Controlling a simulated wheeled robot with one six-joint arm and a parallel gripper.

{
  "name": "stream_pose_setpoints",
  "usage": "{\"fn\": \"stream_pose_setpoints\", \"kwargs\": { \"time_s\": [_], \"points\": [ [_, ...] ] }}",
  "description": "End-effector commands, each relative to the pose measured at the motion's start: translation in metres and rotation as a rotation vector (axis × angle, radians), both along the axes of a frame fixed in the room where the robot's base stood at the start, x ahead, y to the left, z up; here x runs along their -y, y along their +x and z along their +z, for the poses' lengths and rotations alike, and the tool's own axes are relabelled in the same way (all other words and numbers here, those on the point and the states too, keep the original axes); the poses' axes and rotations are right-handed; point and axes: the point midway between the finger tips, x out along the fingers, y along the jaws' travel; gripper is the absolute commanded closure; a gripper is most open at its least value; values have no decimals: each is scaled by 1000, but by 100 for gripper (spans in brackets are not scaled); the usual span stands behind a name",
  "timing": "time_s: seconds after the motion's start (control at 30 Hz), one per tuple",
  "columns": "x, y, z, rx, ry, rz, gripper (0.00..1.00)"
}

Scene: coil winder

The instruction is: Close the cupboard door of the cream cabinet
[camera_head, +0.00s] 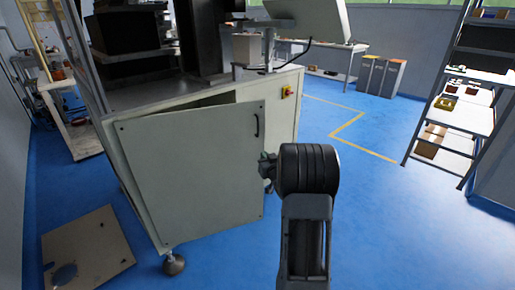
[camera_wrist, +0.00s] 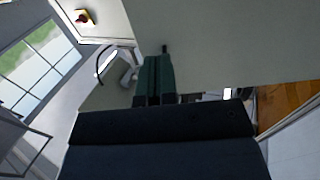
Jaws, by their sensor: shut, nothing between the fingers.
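The cream cabinet (camera_head: 284,113) stands at centre-left in the head view. Its cupboard door (camera_head: 190,170) is ajar, hinged at the left, with its right edge swung out toward me and a dark gap along the top. A black handle (camera_head: 257,125) sits near the door's upper right corner. My gripper (camera_head: 267,166) is shut and empty at the door's free right edge, below the handle. I cannot tell whether it touches. In the wrist view my gripper's dark green fingers (camera_wrist: 154,75) lie beside a broad pale panel (camera_wrist: 230,40), which seems to be the door.
A red-and-yellow emergency stop (camera_head: 288,91) is on the cabinet's upper right. A loose panel (camera_head: 85,250) lies on the floor at left. A shelf rack (camera_head: 450,130) stands at far right. Blue floor (camera_head: 380,220) is clear to the right of my arm.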

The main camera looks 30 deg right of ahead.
Motion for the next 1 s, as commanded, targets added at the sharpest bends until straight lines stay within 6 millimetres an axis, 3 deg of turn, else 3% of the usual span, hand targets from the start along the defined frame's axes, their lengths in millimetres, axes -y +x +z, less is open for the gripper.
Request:
{"fn": "stream_pose_setpoints", "kwargs": {
  "time_s": [0.2,0.43,0.67,1.0],
  "points": [
    [8,41,-2,0,0,1,100],
    [15,70,-1,0,0,0,100],
    [18,82,0,-1,0,0,100],
    [18,84,0,-2,0,-1,100]
  ]
}}
